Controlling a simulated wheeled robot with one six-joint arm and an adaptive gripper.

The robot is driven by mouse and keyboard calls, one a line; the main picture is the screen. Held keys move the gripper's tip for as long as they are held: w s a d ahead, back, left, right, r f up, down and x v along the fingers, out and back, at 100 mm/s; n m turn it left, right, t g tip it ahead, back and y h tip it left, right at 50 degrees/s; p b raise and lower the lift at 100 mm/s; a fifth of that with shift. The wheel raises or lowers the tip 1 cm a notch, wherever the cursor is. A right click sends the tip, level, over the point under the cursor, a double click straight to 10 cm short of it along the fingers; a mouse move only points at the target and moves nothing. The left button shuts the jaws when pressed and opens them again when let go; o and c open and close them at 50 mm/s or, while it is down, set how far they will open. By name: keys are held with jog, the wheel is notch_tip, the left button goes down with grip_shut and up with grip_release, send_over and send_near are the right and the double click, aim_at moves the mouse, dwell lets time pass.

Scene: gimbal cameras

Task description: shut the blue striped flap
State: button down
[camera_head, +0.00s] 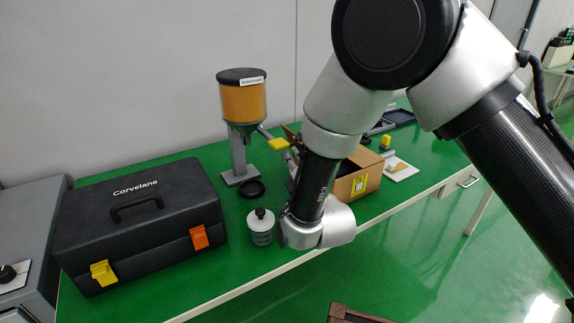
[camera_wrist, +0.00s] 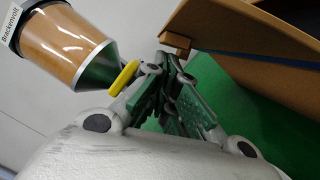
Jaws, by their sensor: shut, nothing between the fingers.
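A brown cardboard box (camera_head: 362,184) stands on the green table, partly hidden behind my arm in the head view. In the wrist view its cardboard fills the upper right, and a flap (camera_wrist: 225,22) slants up there. A blue stripe (camera_wrist: 255,58) runs along the cardboard below that flap. My gripper (camera_wrist: 174,62) is shut and empty, its fingertips close to the near corner of the cardboard; I cannot tell whether they touch. In the head view my arm mostly hides the gripper and flap.
A dispenser with an orange-brown hopper (camera_head: 243,102) and a yellow lever (camera_head: 278,144) stands left of the box. A black toolbox (camera_head: 140,225) and a grey lidded jar (camera_head: 261,228) are further left. A white plate (camera_head: 400,170) lies right of the box.

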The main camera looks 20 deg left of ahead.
jog(key=shift+d, duration=0.1)
jog(key=shift+w+d+r, duration=0.3)
jog(key=shift+w+r, duration=0.1)
jog(key=shift+r, duration=0.15)
